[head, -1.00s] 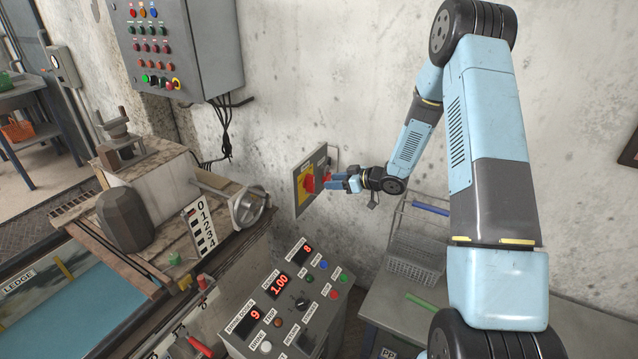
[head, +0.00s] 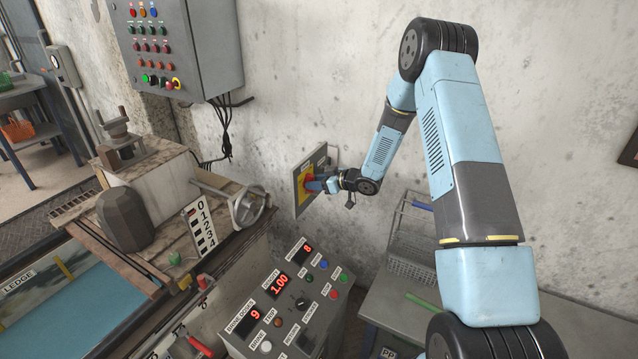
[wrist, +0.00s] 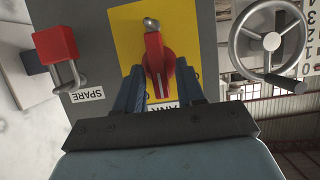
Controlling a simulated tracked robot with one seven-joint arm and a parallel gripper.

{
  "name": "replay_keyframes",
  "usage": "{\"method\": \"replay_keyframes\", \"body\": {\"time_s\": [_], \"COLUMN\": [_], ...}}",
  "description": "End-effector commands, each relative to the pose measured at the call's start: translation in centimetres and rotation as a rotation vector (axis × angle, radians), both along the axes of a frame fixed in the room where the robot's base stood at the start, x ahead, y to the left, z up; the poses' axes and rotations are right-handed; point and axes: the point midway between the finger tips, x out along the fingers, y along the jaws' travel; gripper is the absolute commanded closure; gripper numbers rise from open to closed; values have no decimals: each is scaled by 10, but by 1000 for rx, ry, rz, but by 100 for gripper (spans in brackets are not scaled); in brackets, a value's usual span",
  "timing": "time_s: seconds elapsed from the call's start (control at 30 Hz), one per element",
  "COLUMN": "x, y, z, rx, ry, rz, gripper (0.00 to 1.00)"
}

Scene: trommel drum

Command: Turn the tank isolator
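The tank isolator is a red rotary handle (wrist: 158,62) on a yellow plate (wrist: 125,40), mounted on a grey wall panel. In the head view the red handle (head: 308,182) is partly hidden by my gripper (head: 318,185), which is right at it. In the wrist view my gripper's (wrist: 160,78) two blue fingers stand one on each side of the handle, with narrow gaps seen beside it. The handle's pale line runs along the fingers' direction. A partly hidden label reading "ANK" shows below the handle.
A red padlock (wrist: 55,45) hangs beside the yellow plate over a SPARE label (wrist: 88,95). A handwheel (wrist: 270,40) is on the other side. In the head view, a control console (head: 285,305) stands below the panel, and a wire basket (head: 412,245) sits to the right.

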Motion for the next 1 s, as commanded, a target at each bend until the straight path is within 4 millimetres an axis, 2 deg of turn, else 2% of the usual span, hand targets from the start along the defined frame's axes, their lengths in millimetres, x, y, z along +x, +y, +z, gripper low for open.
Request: {"method": "replay_keyframes", "body": {"time_s": [0.03,0.4,0.5,0.53,0.63,1.0], "x": [0,0,0,0,0,-2], "y": [0,-1,-1,-14,-6,1], "z": [0,0,0,0,0,0], "rx": [0,0,0,-1,-3,-75], "ry": [0,0,0,1,-2,-115], "rz": [0,0,0,-4,-3,-2], "gripper": [67,100,100,100,100,100]}}
